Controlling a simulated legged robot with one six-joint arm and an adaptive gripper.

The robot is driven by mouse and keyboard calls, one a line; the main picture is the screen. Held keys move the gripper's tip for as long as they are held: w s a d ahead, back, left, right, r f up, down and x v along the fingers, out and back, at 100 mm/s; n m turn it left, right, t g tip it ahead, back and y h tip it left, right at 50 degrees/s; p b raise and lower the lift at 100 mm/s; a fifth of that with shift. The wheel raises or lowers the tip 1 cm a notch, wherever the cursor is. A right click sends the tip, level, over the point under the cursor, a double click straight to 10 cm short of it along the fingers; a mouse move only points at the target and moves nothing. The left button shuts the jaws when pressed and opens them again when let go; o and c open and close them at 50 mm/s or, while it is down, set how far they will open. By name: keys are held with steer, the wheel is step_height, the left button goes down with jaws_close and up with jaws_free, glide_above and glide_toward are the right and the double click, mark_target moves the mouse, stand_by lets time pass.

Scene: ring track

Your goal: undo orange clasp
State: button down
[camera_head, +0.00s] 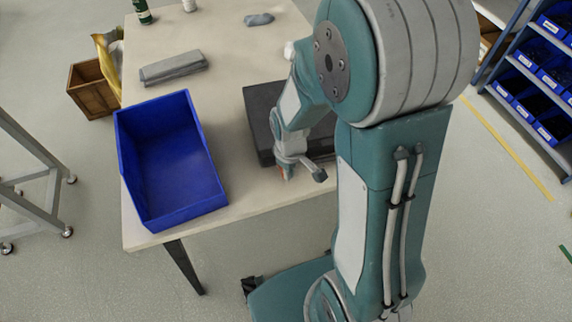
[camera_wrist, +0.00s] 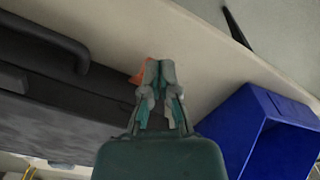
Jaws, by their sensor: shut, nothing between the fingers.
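A dark case (camera_head: 258,112) lies on the table, partly hidden behind my arm. In the wrist view the case (camera_wrist: 40,85) fills the left side, with its black handle along its front edge. A small orange clasp (camera_wrist: 137,78) shows at the case's front edge, just left of my fingertips. My gripper (camera_wrist: 160,66) is shut, with its fingertips close beside the clasp; I cannot tell whether they touch it. In the head view my gripper (camera_head: 285,172) points down at the case's front edge, with a bit of orange at its tip.
An open, empty blue bin (camera_head: 182,205) stands on the table left of the case, and also shows in the wrist view (camera_wrist: 240,125). A folded grey cloth (camera_head: 173,68) lies behind it. The table (camera_head: 235,200) is bare between bin and case.

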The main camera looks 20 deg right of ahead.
steer(key=shift+s+r, duration=0.3)
steer(key=shift+r, duration=3)
steer(key=s+r+m+t, duration=0.2)
steer(key=s+r, duration=0.3)
steer(key=r, duration=0.4)
steer(key=s+r+m+t, duration=0.3)
steer(key=s+r+m, duration=0.1)
steer(key=r, duration=0.5)
steer(key=shift+s+t, duration=0.3)
steer(key=shift+s, duration=0.4)
steer(key=shift+d, duration=0.15)
